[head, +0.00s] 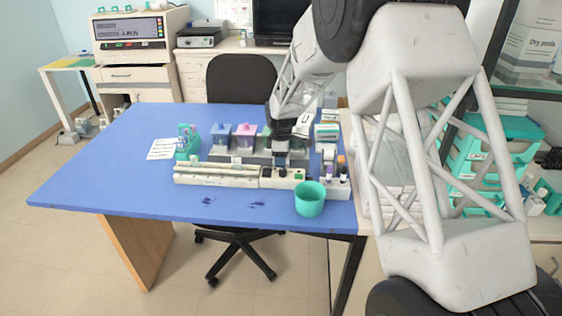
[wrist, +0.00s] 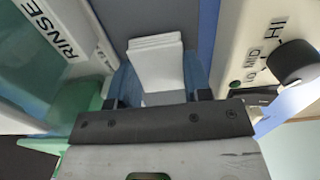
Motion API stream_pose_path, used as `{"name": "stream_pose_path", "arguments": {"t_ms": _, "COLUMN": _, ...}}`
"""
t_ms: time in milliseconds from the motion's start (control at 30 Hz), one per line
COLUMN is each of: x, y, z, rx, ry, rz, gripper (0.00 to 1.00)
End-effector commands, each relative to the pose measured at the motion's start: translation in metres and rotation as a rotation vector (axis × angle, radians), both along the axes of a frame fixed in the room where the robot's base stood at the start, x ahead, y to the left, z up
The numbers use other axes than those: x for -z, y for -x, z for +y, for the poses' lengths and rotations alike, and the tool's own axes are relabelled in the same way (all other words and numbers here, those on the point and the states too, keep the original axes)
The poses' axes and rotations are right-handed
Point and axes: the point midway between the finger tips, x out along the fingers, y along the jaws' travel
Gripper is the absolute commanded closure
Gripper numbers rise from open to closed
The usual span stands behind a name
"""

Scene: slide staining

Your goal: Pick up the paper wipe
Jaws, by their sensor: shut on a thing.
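The paper wipe (wrist: 156,62) is a white folded stack in the wrist view, lying between my two fingers.
A rinse container (wrist: 55,45) stands close on the left and a unit with a HI/MID/LO dial (wrist: 291,62) close on the right. A green cup (head: 310,204) stands near the front edge. The blue table (head: 110,170) is clear at left.

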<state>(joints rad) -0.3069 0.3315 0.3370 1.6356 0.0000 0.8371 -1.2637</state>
Motion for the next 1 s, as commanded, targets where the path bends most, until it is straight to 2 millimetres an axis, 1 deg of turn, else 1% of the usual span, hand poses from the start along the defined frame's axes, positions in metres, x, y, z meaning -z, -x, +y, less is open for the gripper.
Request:
{"name": "stream_pose_path", "arguments": {"t_ms": 167, "x": -0.021, "y": 0.000, "z": 0.000, "rx": 0.000, "ry": 0.000, "rz": -0.001, "gripper": 0.80}}
{"name": "stream_pose_path", "arguments": {"t_ms": 400, "x": -0.058, "y": 0.000, "z": 0.000, "rx": 0.000, "ry": -0.001, "rz": -0.002, "gripper": 0.80}}
{"name": "stream_pose_path", "arguments": {"t_ms": 600, "x": -0.081, "y": 0.000, "z": 0.000, "rx": 0.000, "ry": 0.000, "rz": -0.001, "gripper": 0.80}}
{"name": "stream_pose_path", "arguments": {"t_ms": 767, "x": -0.090, "y": 0.000, "z": 0.000, "rx": 0.000, "ry": 0.000, "rz": 0.000, "gripper": 0.80}}
{"name": "stream_pose_path", "arguments": {"t_ms": 1000, "x": -0.091, "y": 0.000, "z": 0.000, "rx": 0.000, "ry": 0.000, "rz": 0.000, "gripper": 0.80}}
